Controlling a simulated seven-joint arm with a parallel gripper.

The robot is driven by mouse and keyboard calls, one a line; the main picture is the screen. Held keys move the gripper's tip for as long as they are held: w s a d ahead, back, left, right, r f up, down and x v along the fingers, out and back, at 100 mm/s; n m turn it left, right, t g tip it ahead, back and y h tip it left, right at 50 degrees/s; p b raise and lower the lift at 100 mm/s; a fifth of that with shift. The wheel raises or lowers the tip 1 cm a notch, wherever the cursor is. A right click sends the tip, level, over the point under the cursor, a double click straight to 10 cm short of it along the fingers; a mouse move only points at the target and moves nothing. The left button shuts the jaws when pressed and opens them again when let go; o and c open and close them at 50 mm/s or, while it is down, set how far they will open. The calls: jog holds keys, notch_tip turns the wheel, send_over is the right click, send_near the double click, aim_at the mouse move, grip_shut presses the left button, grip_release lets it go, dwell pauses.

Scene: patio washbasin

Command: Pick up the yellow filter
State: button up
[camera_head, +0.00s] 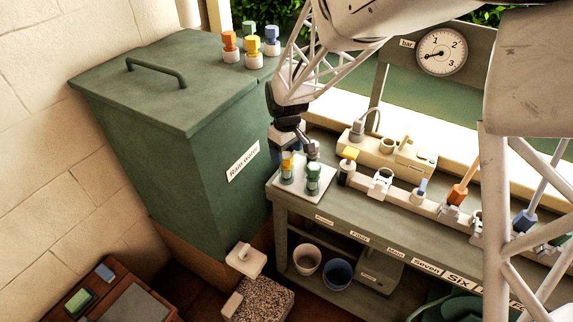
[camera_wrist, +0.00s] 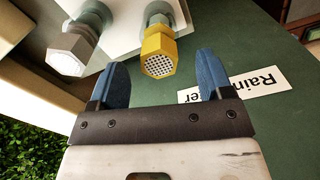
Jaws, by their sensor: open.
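The yellow filter (camera_wrist: 158,52) has a hexagonal body and a perforated end, and stands in a fitting on a white plate (camera_wrist: 112,18). In the head view the yellow filter (camera_head: 287,159) is on the white plate (camera_head: 300,191) at the bench's left end, partly hidden by my gripper (camera_head: 296,147). In the wrist view my gripper (camera_wrist: 162,62) is open, with its blue fingertips on either side of the filter in the picture. I cannot tell whether the tips are level with it or above it. I see no contact.
A grey-white hexagonal piece (camera_wrist: 70,48) stands near the filter, and a green one (camera_head: 313,176) shares the plate. The tall green rain-water bin (camera_head: 185,130) stands close on the left. A rail (camera_head: 400,193) with several fittings runs along the bench to the right.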

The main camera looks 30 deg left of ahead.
aim_at(287, 156)
jog(key=shift+f, duration=2.25)
jog(key=c, duration=1)
jog(key=shift+r, duration=5)
jog(key=shift+w+d, duration=0.1)
jog(key=w+d+m, duration=0.2)
jog(key=d, duration=0.3)
jog(key=w+d+m, duration=0.3)
jog(key=d, duration=0.2)
jog(key=w+d+m, duration=0.3)
jog(key=d, duration=0.2)
jog(key=shift+w+d+r, duration=0.2)
jog(key=shift+d, duration=0.2)
jog(key=d+m, duration=0.2)
jog(key=d, duration=0.1)
jog(key=w+d+f+m, duration=0.1)
jog(key=d+m, duration=0.1)
jog(key=d, duration=0.2)
jog(key=w+d+m, duration=0.1)
jog(key=d+m, duration=0.2)
jog(key=d, duration=0.1)
jog(key=shift+d+f, duration=0.15)
jog(key=shift+f, duration=0.05)
